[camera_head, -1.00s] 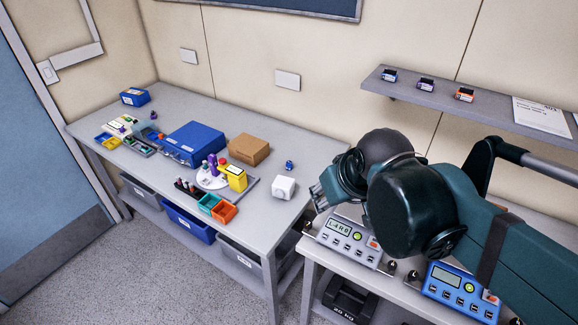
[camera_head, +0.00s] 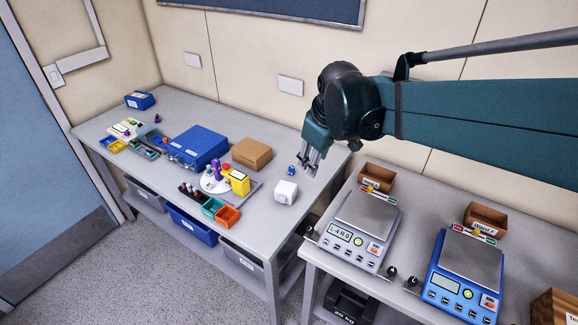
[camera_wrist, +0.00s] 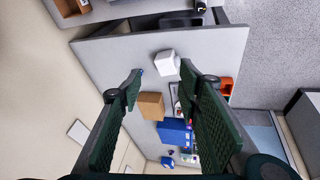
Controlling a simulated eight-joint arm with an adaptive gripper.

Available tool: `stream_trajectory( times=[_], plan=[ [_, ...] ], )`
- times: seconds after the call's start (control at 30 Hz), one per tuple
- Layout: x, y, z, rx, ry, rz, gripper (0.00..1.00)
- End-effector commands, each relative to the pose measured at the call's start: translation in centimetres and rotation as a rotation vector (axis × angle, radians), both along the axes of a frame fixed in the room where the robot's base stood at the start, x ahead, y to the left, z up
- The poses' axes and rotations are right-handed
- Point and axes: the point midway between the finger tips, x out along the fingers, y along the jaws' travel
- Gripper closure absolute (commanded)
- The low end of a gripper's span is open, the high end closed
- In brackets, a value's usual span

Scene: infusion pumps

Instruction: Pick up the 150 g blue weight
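A small blue piece that looks like the blue weight (camera_head: 291,170) stands on the left table (camera_head: 262,207), near its back right part; its marking is too small to read. My gripper (camera_head: 312,166) points down just right of it and appears apart from it. In the wrist view the blue piece (camera_wrist: 141,72) shows partly, by the tip of the left finger. My gripper (camera_wrist: 160,84) has its two fingers wide apart there, with nothing held between them.
A white block (camera_head: 285,192) stands close in front of the blue piece. A brown box (camera_head: 251,153), a blue case (camera_head: 197,146) and a yellow box (camera_head: 239,182) lie to the left. Two scales, one grey (camera_head: 366,218) and one blue (camera_head: 470,260), stand on the right table.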

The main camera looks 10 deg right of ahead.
Motion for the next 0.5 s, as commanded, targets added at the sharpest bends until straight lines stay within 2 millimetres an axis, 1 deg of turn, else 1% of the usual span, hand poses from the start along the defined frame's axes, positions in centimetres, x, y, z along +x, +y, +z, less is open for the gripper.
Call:
stream_trajectory(
  times=[0.03, 0.27, 0.5],
  plan=[
    [1.0, 0.0, 0.0, -0.008, 0.010, 0.021, 0.66],
    [4.7, 0.0, -0.6, -0.045, 0.052, 0.122, 0.66],
    [8.5, 0.1, -1.8, -0.078, 0.096, 0.231, 0.66]
  ],
)
